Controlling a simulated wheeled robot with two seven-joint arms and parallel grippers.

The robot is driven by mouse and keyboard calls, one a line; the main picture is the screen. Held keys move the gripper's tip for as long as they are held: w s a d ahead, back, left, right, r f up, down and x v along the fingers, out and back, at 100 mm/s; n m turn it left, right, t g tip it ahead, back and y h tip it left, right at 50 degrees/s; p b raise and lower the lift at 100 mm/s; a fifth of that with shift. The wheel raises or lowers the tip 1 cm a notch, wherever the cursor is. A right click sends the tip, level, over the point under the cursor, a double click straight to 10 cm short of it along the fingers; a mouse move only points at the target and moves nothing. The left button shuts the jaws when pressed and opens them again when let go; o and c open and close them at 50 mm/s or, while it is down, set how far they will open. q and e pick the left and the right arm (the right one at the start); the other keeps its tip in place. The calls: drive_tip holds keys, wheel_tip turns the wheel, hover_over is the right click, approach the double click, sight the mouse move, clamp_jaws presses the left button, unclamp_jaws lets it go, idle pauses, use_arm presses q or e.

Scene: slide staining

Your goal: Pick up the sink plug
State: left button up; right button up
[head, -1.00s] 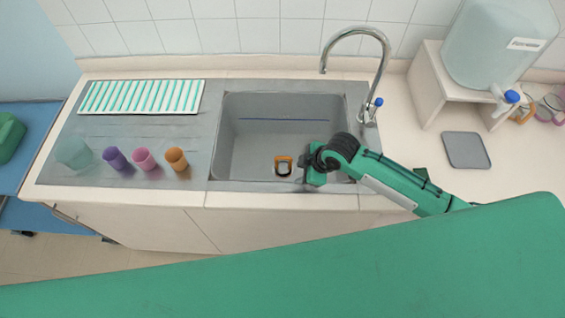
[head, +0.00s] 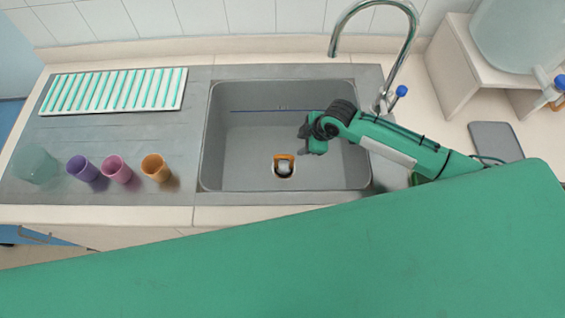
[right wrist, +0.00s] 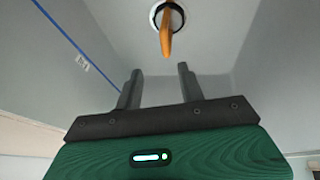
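The sink plug (head: 285,158) shows as a small orange piece at the round drain in the floor of the grey sink (head: 228,150). In the right wrist view the orange plug (right wrist: 166,35) stands up from the drain ring, beyond my fingertips. My right gripper (head: 306,143) hangs over the sink, to the right of the plug and apart from it. In the right wrist view the two fingers of my right gripper (right wrist: 159,78) are spread with nothing between them. My left gripper is not in view.
A curved chrome tap (head: 402,45) rises behind the sink's right side. A striped rack (head: 115,90) and several cups, including an orange one (head: 156,167), stand on the left drainboard. A grey mat (head: 496,142) lies on the right counter. The sink looks otherwise empty.

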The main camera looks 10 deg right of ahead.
sight(286, 156)
drive_tip(key=p+x, duration=0.1)
drive_tip(key=x, duration=0.6)
drive_tip(key=shift+a+f, duration=0.2)
drive_tip(key=shift+f, duration=0.2)
drive_tip(key=shift+a+f+p, duration=0.3)
drive_tip(key=shift+f+p, duration=0.2)
drive_tip(key=shift+p, duration=0.05)
drive_tip(key=p+x, duration=0.1)
drive_tip(key=x, duration=0.2)
drive_tip(key=shift+a, duration=0.15)
drive_tip(key=shift+w+a+f, duration=0.1)
drive_tip(key=shift+a+f, duration=0.05)
drive_tip(key=shift+f, duration=0.45)
clamp_jaws()
